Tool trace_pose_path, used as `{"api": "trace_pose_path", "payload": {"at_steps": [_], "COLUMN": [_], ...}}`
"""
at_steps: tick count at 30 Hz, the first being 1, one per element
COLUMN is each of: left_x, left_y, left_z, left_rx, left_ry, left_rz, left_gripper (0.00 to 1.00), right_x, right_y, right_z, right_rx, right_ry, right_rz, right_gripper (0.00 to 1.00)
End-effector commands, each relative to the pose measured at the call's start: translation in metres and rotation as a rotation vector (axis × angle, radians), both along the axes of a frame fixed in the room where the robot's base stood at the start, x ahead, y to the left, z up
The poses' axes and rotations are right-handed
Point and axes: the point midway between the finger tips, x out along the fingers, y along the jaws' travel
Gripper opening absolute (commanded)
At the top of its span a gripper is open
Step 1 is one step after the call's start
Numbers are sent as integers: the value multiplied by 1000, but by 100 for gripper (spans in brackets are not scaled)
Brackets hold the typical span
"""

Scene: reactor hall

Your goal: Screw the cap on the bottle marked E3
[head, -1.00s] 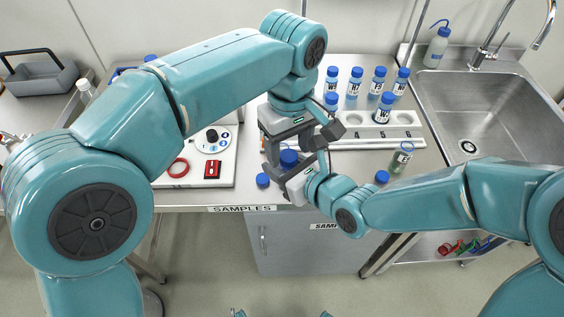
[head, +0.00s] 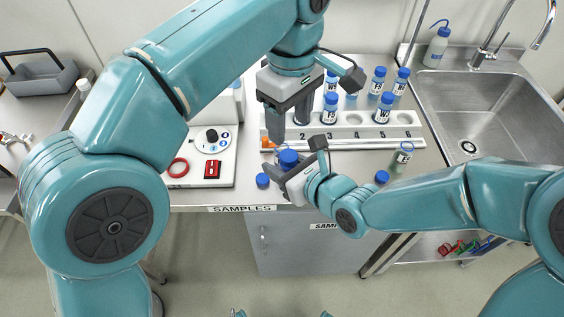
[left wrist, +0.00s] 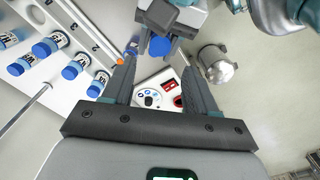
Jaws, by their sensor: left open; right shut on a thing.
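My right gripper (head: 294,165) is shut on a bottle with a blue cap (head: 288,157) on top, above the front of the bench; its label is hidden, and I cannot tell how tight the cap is. The cap also shows in the left wrist view (left wrist: 159,46). My left gripper (head: 288,127) is open and empty, above this bottle and apart from it. An open bottle (head: 401,158) stands at the right; its label is too small to read. Two loose blue caps lie on the bench, one at the left (head: 263,180) and one at the right (head: 382,177).
A white numbered rack (head: 400,133) behind my grippers holds blue-capped bottles, with more behind. A white device (head: 212,160) with a dial, a red block (head: 212,170) and a red ring (head: 178,167) are at the left. A sink (head: 480,110) is at the right.

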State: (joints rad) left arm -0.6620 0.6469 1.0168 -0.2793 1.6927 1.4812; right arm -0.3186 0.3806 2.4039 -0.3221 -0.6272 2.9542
Motion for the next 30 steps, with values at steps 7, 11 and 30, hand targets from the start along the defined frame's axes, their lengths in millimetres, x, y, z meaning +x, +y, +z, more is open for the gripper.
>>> {"api": "trace_pose_path", "payload": {"at_steps": [7,11,30], "left_x": [0,0,0], "left_y": [0,1,1], "left_z": [-3,-18,-81], "left_rx": [2,3,2], "left_ry": [2,4,-2], "left_rz": [-3,-3,-4], "left_gripper": [57,57,57], "right_x": [0,0,0], "right_y": [0,0,0], "right_z": [0,0,0], "right_rx": [1,1,1], "right_ry": [-1,-1,-1], "right_rz": [0,0,0], "right_gripper": [0,0,0]}}
